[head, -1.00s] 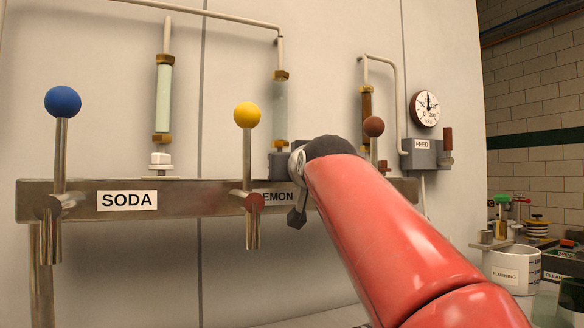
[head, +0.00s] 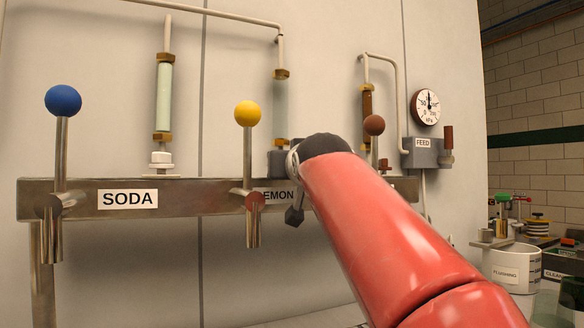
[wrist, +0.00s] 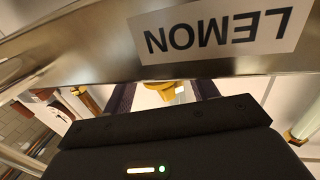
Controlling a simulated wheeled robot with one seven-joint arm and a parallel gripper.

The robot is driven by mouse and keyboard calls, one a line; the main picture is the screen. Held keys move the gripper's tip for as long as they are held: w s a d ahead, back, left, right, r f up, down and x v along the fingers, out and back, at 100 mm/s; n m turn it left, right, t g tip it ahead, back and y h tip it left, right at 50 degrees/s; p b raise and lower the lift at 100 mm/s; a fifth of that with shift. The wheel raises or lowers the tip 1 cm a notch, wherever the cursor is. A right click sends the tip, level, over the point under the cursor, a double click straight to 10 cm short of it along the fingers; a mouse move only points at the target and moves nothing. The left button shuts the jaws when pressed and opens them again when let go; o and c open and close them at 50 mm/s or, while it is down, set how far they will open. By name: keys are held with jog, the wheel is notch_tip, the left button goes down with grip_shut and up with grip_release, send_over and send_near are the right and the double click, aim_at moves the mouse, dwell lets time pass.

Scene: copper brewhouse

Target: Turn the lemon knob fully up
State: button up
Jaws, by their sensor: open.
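The LEMON label (head: 278,196) is on the steel rail (head: 160,206), right of the yellow-ball lever (head: 247,114); it also shows upside down in the wrist view (wrist: 217,30). In the head view my red arm hides most of the gripper.
A blue-ball lever (head: 62,100) stands by the SODA label (head: 127,198) at the left. A brown-ball lever (head: 374,126) is close behind my arm. A gauge (head: 427,107) and FEED box (head: 423,152) are on the wall at right. A white FLUSHING container (head: 512,269) stands at lower right.

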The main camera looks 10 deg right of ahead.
jog(key=s+b, duration=0.3)
jog(key=s, duration=0.4)
jog(key=shift+s+a, duration=0.15)
jog(key=shift+s, duration=0.25)
jog(key=w, duration=0.2)
jog(key=w+n+y, duration=0.1)
jog(key=w, duration=0.2)
jog(key=w+y, duration=0.1)
jog(key=w, duration=0.1)
jog(key=shift+w+d+n+b, duration=0.25)
jog(key=shift+n+b, duration=0.05)
jog(key=shift+b, duration=0.1)
jog(key=shift+c, duration=0.3)
